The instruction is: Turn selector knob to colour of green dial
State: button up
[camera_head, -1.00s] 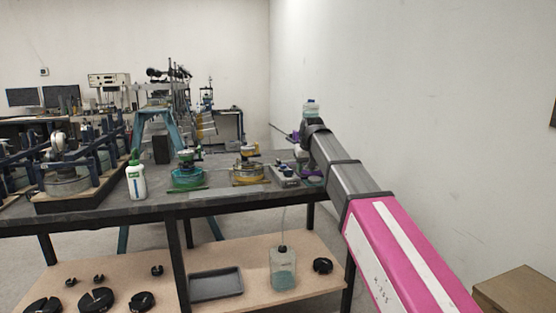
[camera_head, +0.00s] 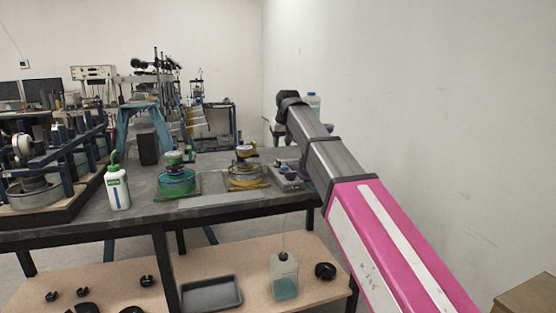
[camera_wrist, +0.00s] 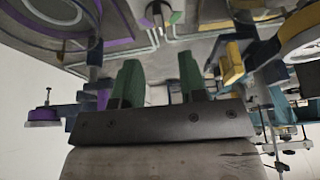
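The green dial (camera_head: 177,181) stands on the bench in the head view, with the yellow dial (camera_head: 246,178) to its right. A small grey box (camera_head: 288,178) right of the yellow dial appears to carry the selector knob; its setting is too small to read. In the wrist view, my gripper (camera_wrist: 160,80) has two green fingers spread apart with nothing between them. In the head view my gripper is hidden behind my arm.
A white green-capped bottle (camera_head: 117,188) stands left of the green dial. A clear bottle (camera_head: 313,105) shows behind my arm. A purple-rimmed apparatus (camera_wrist: 45,25) and yellow parts (camera_wrist: 232,62) lie close around my gripper in the wrist view. A white wall (camera_head: 420,100) is on the right.

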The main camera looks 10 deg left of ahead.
aim_at(279, 161)
jog(key=x, duration=0.9)
grip_shut()
